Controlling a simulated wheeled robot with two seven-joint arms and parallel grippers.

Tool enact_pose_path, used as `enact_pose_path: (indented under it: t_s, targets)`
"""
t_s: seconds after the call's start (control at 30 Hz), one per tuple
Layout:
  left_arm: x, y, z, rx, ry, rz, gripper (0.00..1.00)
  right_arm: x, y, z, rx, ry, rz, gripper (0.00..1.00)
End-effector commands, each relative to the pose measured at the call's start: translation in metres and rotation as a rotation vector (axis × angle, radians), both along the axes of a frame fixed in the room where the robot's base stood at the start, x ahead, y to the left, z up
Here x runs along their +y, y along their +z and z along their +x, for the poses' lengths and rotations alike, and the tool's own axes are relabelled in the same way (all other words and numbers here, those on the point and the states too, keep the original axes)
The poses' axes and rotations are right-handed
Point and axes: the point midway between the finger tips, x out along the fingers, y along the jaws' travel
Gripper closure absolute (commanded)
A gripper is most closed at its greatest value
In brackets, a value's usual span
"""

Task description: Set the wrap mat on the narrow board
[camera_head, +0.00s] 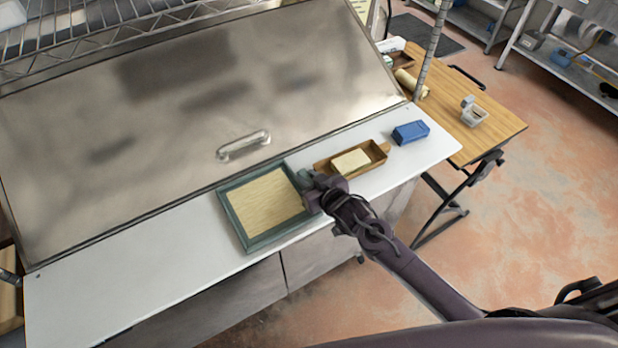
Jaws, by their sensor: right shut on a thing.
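A flat tan rectangle with a grey-green rim (229,212), which looks like the wrap mat (267,201), lies on or just above the white counter; I cannot tell if it touches. My right gripper (313,191) is shut at its right edge, and the fingers hide the exact grip. A narrow brown wooden piece with raised edges and a short handle (379,152), likely the narrow board, lies just right of the gripper. A pale yellow block (351,162) sits on it. My left gripper is not in view.
A blue block (410,132) lies on the white counter (130,259) right of the wooden piece. A steel lid with a handle (243,145) slopes up behind. The counter's left part is clear. A wooden table (490,133) with a grey dispenser-like item (473,112) stands right.

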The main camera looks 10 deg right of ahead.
Motion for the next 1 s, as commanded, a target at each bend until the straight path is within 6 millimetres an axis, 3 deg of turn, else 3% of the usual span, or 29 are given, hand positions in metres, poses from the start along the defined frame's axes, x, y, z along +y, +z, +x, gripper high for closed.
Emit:
enact_pose_path:
  t_s: [0.7, 0.73, 0.9, 1.0]
  targets:
    - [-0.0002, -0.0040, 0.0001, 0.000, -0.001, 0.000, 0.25, 0.0002, -0.0043, 0.0008, -0.003, 0.000, 0.002, 1.00]
    - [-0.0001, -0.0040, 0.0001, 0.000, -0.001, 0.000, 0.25, 0.0002, -0.0043, 0.0008, -0.003, 0.000, 0.002, 0.73]
    - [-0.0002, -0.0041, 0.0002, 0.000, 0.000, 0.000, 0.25, 0.0001, -0.0049, 0.0006, -0.002, 0.000, 0.001, 0.51]
    - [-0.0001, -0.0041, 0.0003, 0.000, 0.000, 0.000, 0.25, 0.0000, -0.0052, 0.0004, -0.002, 0.000, 0.001, 0.50]
